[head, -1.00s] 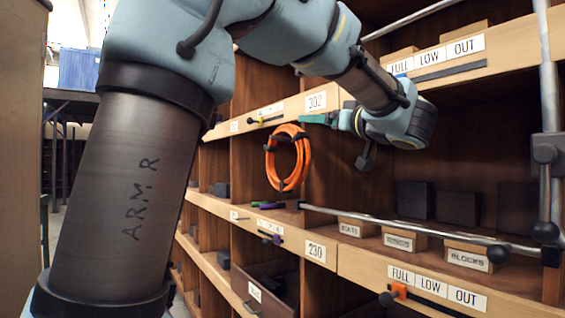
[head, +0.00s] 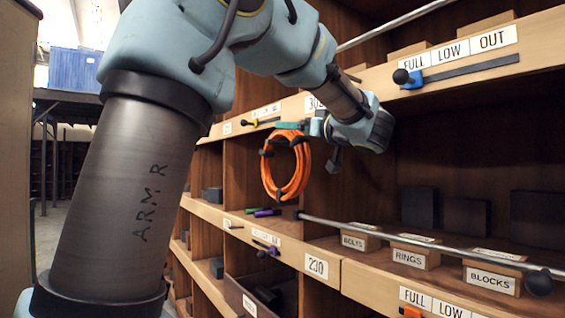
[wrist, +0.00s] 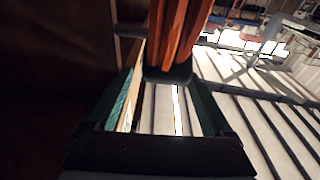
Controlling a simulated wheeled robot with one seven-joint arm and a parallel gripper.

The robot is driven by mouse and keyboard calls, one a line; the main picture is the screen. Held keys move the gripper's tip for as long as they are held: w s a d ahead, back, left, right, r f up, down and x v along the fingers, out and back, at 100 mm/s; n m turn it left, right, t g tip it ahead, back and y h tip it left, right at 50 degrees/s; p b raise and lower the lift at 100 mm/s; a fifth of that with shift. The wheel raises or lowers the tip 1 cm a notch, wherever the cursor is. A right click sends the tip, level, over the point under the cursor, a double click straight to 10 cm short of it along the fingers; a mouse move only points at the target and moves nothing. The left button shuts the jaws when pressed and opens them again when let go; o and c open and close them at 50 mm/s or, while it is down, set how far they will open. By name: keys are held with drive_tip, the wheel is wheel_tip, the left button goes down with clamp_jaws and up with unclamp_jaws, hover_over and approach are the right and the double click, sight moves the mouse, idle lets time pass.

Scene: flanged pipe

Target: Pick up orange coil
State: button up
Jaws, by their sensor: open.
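The orange coil (head: 303,168) hangs in the shelf opening below the 302 label in the head view, with dark clips or ties around it. In the wrist view, its orange strands (wrist: 178,35) and a dark clip (wrist: 168,75) appear between the fingertips. My gripper (head: 290,127) has teal fingers and is at the top of the coil, reaching in from the right. In the wrist view my gripper (wrist: 165,88) is open, with one finger on each side. I cannot tell whether the fingers touch the coil.
Wooden shelving surrounds the coil. Below it lie green and purple items (head: 266,212). A metal rail (head: 430,244) crosses in front of boxes labelled BOLTS (head: 360,240), RINGS (head: 408,257) and BLOCKS (head: 490,281). A slider with a blue part (head: 412,79) is on the upper shelf edge.

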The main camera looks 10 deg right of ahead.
drive_tip(key=shift+p+x, duration=0.4)
drive_tip(key=shift+x, duration=1.55)
drive_tip(key=shift+a+f, duration=0.1)
drive_tip(key=shift+f, duration=0.05)
clamp_jaws()
